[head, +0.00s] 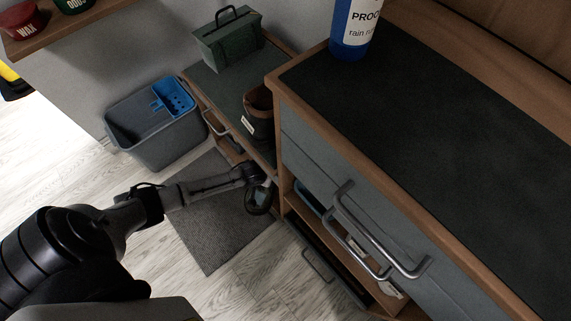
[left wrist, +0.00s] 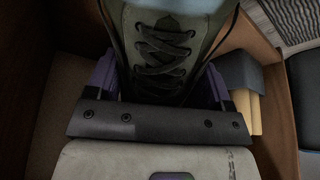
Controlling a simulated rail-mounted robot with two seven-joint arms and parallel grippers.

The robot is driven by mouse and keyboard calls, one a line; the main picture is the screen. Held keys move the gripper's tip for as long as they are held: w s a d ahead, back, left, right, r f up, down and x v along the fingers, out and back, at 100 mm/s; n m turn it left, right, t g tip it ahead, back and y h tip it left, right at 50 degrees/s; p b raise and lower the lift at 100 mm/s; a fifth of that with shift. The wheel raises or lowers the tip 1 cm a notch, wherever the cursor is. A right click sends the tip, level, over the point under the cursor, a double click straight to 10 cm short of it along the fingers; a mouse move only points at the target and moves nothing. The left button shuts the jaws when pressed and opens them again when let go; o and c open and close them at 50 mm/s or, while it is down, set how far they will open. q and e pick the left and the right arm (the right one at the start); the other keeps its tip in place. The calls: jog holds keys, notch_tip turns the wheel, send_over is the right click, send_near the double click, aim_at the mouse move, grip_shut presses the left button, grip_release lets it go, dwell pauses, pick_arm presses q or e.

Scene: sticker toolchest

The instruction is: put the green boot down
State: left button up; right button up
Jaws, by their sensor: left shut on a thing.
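The green boot (left wrist: 165,45) is olive with dark laces and fills the top middle of the left wrist view. My left gripper (left wrist: 157,85) is shut on it, with a purple finger on either side. Brown wooden panels stand left and right of the boot. In the head view my left gripper (head: 264,190) is low beside the end of the wooden bench, at the left side of the drawer cabinet. The held boot cannot be made out there. My right gripper is in neither view.
A dark boot-like thing with a brown opening (head: 257,110) stands on the bench (head: 222,90), near a green toolbox (head: 228,42). A grey bucket (head: 155,125) stands on the floor by a grey mat (head: 205,235). The cabinet's dark top (head: 430,110) is mostly clear.

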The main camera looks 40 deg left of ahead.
pick_arm(q)
jog(key=w+b, duration=0.1)
jog(key=w, duration=0.1)
jog(key=w+d+f+m+b, duration=0.1)
jog(key=w, duration=0.1)
jog(key=w+d+f+m+b, duration=0.1)
jog(key=w, duration=0.1)
jog(key=shift+h, duration=0.4)
jog(key=w+d+m+h+b, duration=0.1)
jog(key=w+m+b, duration=0.2)
jog(key=w+b, duration=0.1)
jog(key=shift+w+d+b, duration=0.3)
jog(key=shift+w+b, duration=0.05)
jog(key=shift+w, duration=0.55)
jog(key=shift+a+f+b, duration=0.1)
jog(key=shift+f+b, duration=0.35)
jog(key=shift+f, duration=0.35)
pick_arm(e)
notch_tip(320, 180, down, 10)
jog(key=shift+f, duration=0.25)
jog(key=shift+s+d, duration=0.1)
